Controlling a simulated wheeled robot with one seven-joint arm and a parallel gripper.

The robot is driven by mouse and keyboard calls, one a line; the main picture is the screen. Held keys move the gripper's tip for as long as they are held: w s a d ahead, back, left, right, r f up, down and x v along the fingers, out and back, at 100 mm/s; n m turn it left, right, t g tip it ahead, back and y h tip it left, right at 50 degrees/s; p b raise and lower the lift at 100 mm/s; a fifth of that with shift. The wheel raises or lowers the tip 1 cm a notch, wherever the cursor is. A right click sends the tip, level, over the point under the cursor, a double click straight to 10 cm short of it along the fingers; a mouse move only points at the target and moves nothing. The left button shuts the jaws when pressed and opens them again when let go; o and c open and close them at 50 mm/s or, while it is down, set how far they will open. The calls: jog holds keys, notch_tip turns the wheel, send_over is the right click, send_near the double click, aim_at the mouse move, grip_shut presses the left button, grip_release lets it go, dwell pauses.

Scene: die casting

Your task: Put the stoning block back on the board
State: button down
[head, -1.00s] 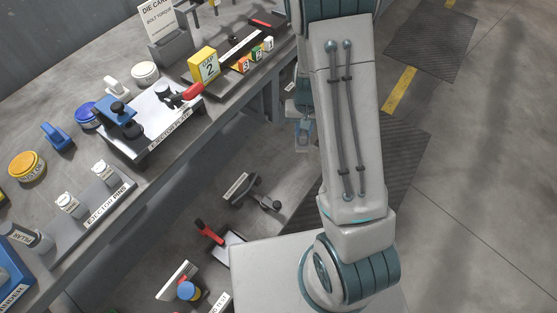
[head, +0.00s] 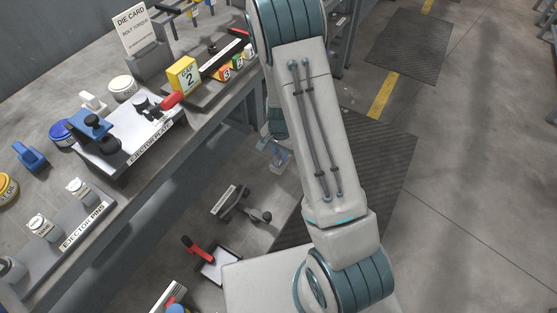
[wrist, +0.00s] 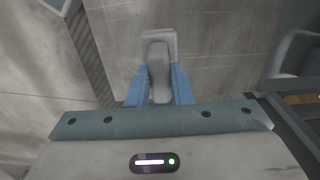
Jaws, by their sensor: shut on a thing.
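My gripper (wrist: 155,90) shows in the wrist view with its blue fingers shut on a grey piece (wrist: 158,75), which has a rounded body and a flat, squarish light end (wrist: 158,40). It is probably the stoning block, but its markings do not show. In the head view my gripper (head: 273,153) is small, low beside the bench and mostly behind my arm. I cannot tell the held piece apart there. I cannot tell for sure which thing is the board. A dark tray with coloured numbered blocks (head: 228,70) lies at the bench's far end.
Below are a red-handled tool (head: 197,248) and a clamp-like tool (head: 240,205). The floor at right is open.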

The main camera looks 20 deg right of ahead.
jog(key=shift+w+a+f, duration=0.2)
jog(key=shift+a+f, duration=0.05)
jog(key=shift+f, duration=0.15)
jog(key=shift+f+b, duration=0.3)
jog(key=shift+f, duration=1.6)
jog(key=c, duration=1.3)
grip_release()
